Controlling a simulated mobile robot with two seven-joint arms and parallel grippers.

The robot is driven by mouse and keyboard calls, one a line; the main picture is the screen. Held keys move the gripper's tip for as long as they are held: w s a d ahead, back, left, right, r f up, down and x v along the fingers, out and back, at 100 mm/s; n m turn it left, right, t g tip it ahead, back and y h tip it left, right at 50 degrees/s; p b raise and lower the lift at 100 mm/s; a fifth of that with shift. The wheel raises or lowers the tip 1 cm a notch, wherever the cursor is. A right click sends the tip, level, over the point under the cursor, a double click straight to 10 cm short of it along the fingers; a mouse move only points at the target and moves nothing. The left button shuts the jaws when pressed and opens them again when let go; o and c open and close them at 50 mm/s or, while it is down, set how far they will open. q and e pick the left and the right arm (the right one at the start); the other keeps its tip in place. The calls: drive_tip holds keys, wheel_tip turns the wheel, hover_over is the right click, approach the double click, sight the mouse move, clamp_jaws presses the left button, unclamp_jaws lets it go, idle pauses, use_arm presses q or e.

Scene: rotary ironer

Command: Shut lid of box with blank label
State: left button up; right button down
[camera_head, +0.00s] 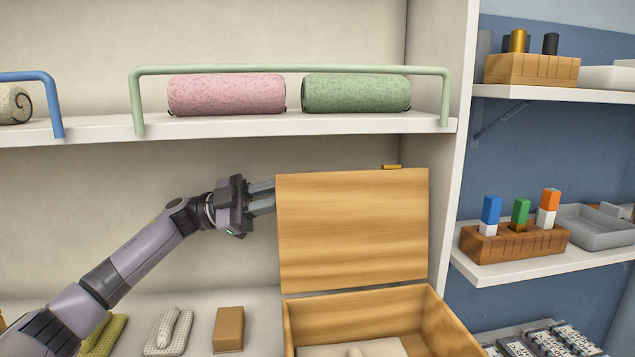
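A wooden box (436,322) stands at the bottom centre with its lid (350,230) raised nearly upright. A small brass-coloured catch (391,167) sits on the lid's top edge. Inside the box lies something pale, partly cut off by the frame. No label shows on the visible faces of the box. My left gripper (268,196) is at the lid's left edge, in its upper part. Its fingertips seem hidden behind the lid, so I cannot tell contact or how far apart they are. My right gripper is not in view.
A shelf (230,127) above holds pink (226,94) and green (356,93) rolls behind a green rail (290,70). Left of the box lie a brown block (228,329) and folded cloths (168,331). Side shelves at right hold wooden racks (515,242) and trays.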

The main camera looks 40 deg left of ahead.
sight(315, 186)
use_arm(q)
drive_tip(key=p+x, duration=0.1)
drive_tip(key=x, duration=0.4)
drive_tip(key=shift+w+d+r+p, duration=0.15)
drive_tip(key=shift+d+r+p, duration=0.05)
drive_tip(key=shift+d+p, duration=0.15)
drive_tip(key=shift+w+d+r, duration=0.1)
drive_tip(key=shift+w+d, duration=0.3)
drive_tip(key=shift+d, duration=0.2)
clamp_jaws()
